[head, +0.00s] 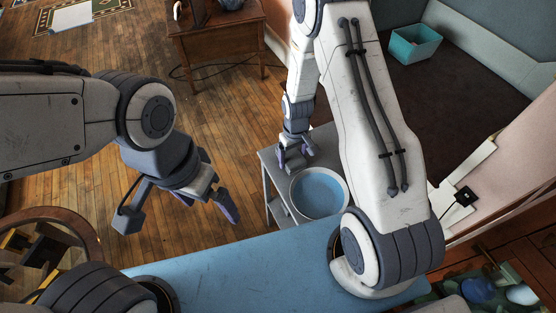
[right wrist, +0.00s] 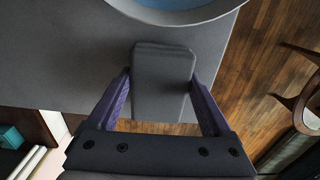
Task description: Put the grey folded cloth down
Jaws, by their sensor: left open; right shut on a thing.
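The grey folded cloth (right wrist: 165,62) is a dark grey slab between the two purple fingers of my right gripper (right wrist: 161,82) in the right wrist view. The gripper is shut on it. Its far end lies over the grey side table top (right wrist: 70,60), close to the basin's rim; I cannot tell whether it touches the table. In the head view my right gripper (head: 294,156) is at the table's left side, beside the basin, and the cloth is hard to make out there. My left gripper (head: 208,203) is open and empty over the wood floor, left of the table.
A round basin (head: 319,193) with a blue inside stands on the side table, just beyond the cloth. A wooden cabinet (head: 216,38) is at the back. A teal bin (head: 414,43) sits at the upper right. A round wooden chair (head: 48,228) is at the lower left.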

